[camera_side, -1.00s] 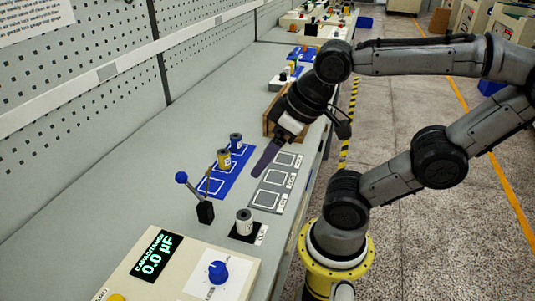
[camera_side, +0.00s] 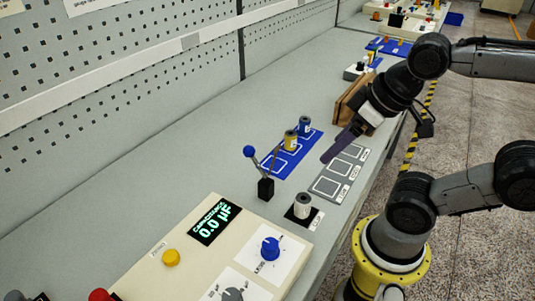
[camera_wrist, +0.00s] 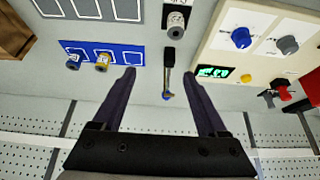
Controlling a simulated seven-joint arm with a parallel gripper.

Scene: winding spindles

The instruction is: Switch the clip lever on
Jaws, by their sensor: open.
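The clip lever is a thin rod with a blue ball knob (camera_side: 250,152) on a small black base (camera_side: 265,188), standing on the grey bench beside the meter panel. A second thin rod rises from the same base. In the side view the lever leans to the left. My gripper (camera_side: 324,160) is above the bench, to the right of the lever and apart from it, with its fingers pointing down and left. In the wrist view my gripper (camera_wrist: 159,75) is open and empty. The lever's blue knob (camera_wrist: 167,95) shows between the two fingers, beyond them.
A white spool (camera_side: 303,205) stands on a black pad near the lever. Yellow (camera_side: 291,139) and blue (camera_side: 305,125) spools stand on a blue mat. A grey mat (camera_side: 328,186) is empty. The meter panel (camera_side: 180,229) reads 0.0 µF. A wooden box (camera_side: 345,105) stands behind my gripper.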

